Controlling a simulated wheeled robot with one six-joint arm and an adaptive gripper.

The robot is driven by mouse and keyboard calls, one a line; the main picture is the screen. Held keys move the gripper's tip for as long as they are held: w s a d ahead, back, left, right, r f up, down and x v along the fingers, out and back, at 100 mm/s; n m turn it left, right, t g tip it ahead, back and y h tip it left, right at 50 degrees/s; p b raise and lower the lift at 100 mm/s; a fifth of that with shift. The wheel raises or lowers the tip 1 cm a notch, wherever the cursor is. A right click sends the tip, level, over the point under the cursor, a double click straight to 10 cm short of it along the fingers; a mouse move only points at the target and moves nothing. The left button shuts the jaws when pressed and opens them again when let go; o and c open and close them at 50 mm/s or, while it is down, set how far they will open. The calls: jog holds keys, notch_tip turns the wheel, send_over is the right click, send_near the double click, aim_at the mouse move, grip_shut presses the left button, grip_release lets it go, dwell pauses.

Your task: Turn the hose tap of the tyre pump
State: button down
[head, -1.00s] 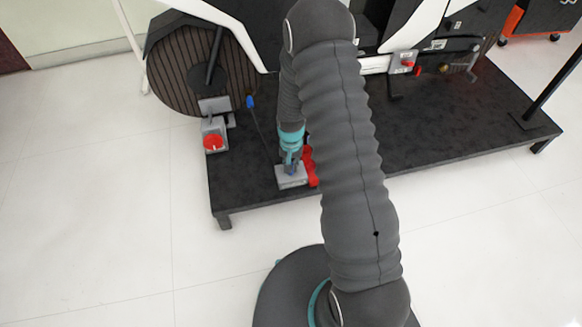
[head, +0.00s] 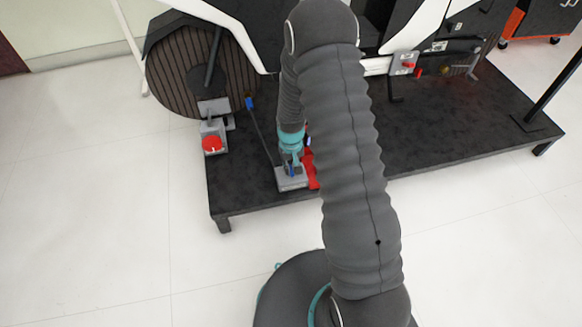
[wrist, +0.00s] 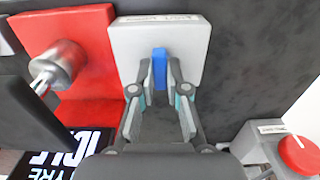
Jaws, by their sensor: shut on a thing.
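The hose tap is a blue handle (wrist: 159,68) standing on a light grey box (wrist: 190,45) with a label too small to read. In the head view the grey box (head: 293,181) sits near the front edge of the dark platform, largely below my wrist. My gripper (wrist: 160,88) is over the box with its two fingers closed on the blue handle, one on each side. In the wrist view the handle looks lined up with the fingers. In the head view my gripper (head: 291,163) points down and partly hides the tap.
A red block (wrist: 95,30) with a metal fitting (wrist: 58,68) adjoins the grey box. A thin black lever with a blue knob (head: 249,103) leans near my gripper. The floor (head: 120,230) in front is clear.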

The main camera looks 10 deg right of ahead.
aim_at(291, 169)
jog(key=c, duration=1.2)
grip_release()
jog(key=shift+o, duration=0.2)
notch_tip(291, 169, up, 12)
jog(key=s+r+t+p, duration=0.2)
jog(key=s+r+t, duration=0.3)
jog(key=s+r, duration=2.1)
notch_tip(291, 169, up, 5)
jog(key=shift+s+f+t, duration=0.2)
jog(key=shift+s+t, duration=0.05)
jog(key=shift+t, duration=0.05)
